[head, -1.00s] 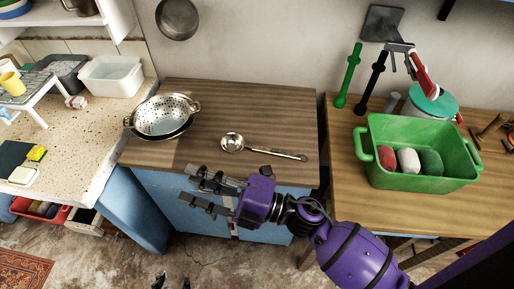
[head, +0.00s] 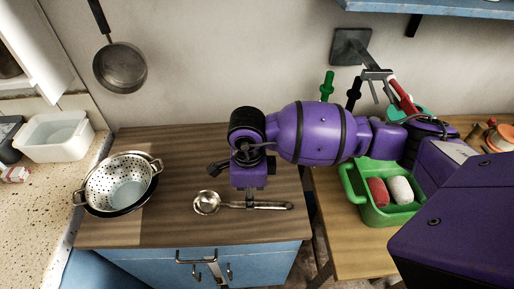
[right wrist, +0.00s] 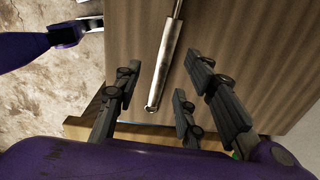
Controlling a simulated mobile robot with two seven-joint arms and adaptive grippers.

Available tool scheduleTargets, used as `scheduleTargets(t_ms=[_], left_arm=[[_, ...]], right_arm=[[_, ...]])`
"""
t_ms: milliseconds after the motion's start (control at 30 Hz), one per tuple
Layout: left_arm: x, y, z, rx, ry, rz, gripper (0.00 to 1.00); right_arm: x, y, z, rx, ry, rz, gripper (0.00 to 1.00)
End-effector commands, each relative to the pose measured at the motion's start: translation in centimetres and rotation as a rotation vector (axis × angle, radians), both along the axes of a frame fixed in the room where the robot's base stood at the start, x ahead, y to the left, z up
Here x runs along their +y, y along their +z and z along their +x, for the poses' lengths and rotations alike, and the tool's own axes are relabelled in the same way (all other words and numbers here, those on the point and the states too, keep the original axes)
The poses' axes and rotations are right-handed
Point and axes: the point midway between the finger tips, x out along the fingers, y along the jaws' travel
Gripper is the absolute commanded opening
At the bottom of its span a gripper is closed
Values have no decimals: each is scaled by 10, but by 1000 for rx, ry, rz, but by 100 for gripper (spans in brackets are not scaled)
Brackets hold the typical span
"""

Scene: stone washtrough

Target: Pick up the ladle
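The metal ladle (head: 207,203) lies flat on the brown wooden counter (head: 160,225), its bowl to the left and its handle to the right. My right gripper (head: 250,203) points down over the handle, which it partly hides in the head view. In the right wrist view the ladle's handle (right wrist: 166,62) runs between the spread fingers of my right gripper (right wrist: 159,76). The fingers are open and show gaps on both sides of the handle. A part of my left gripper (right wrist: 80,29) shows at the top left of the right wrist view; its opening is unclear.
A colander (head: 120,185) stands left of the ladle. A green basin (head: 378,214) with red and white items stands on the right table, partly behind my right arm. A pan (head: 120,67) hangs on the wall. The counter between colander and ladle is clear.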

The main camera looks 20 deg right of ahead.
Motion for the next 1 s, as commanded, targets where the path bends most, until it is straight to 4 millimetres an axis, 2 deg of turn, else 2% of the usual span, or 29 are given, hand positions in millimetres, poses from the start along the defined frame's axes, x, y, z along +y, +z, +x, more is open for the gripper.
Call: scheduleTargets(t_ms=[33, 100, 167, 267, 433, 700, 1000], left_arm=[[3, -16, -20, 42, 4, 4, 40], [6, -23, -31, 64, 7, 10, 40], [8, -26, -34, 69, 7, 13, 40], [9, -30, -29, 59, 5, 16, 40], [11, -31, -11, 18, 11, 21, 40], [13, -28, -6, 5, 23, 20, 40], [13, -31, -15, 22, 21, 22, 40]], right_arm=[[1, -11, 0, 6, 1, 1, 38], [1, -15, 1, 4, 0, 3, 38], [1, -19, 2, 3, 0, 3, 38], [1, -34, 4, 5, 0, 4, 38], [1, -60, 6, 6, 1, 4, 38], [1, -59, 9, -5, 1, 5, 38], [1, -59, 8, -4, 1, 5, 0]])
